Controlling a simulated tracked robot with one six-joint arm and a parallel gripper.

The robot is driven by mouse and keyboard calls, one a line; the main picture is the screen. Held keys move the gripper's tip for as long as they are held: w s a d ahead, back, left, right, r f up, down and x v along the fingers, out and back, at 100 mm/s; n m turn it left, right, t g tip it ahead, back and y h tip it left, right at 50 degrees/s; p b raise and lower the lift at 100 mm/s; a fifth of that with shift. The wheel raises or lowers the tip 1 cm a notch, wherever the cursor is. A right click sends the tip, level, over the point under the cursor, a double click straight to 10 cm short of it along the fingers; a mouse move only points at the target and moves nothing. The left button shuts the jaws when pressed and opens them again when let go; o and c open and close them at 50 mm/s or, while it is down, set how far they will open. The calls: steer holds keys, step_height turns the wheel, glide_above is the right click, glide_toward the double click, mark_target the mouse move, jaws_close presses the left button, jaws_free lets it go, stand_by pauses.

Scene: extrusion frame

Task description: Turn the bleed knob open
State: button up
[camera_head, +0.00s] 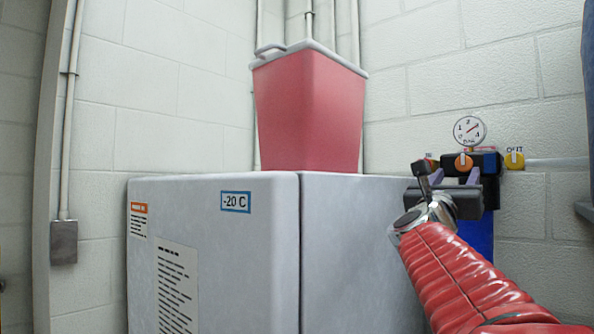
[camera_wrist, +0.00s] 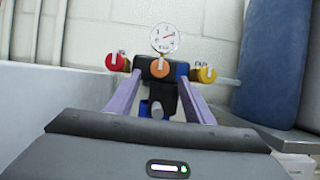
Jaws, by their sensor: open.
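A filter unit with a dark head (camera_head: 488,162) is on the wall side at right, with a round gauge (camera_head: 469,131) on top. It carries a red knob (camera_wrist: 116,62) at left, an orange knob (camera_wrist: 159,68) in the middle under the gauge, and a yellow knob (camera_wrist: 207,74) at right marked OUT. No label reading bleed is legible, so I cannot tell which knob is the bleed knob. My gripper (camera_wrist: 159,84) is open and empty. Its two purple fingers point toward the unit, one either side of the orange knob in the wrist view, apparently short of it.
A grey-white freezer (camera_head: 215,270) marked -20 C stands left of the unit, with a red bin (camera_head: 308,112) on top. A blue-grey object (camera_wrist: 277,65) stands at right in the wrist view. A pipe (camera_head: 557,162) runs right from the unit along the block wall.

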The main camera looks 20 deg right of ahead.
mark_target(463, 164)
steer(key=shift+x, duration=3.4)
steer(key=shift+c, duration=0.2)
steer(key=c, duration=0.9)
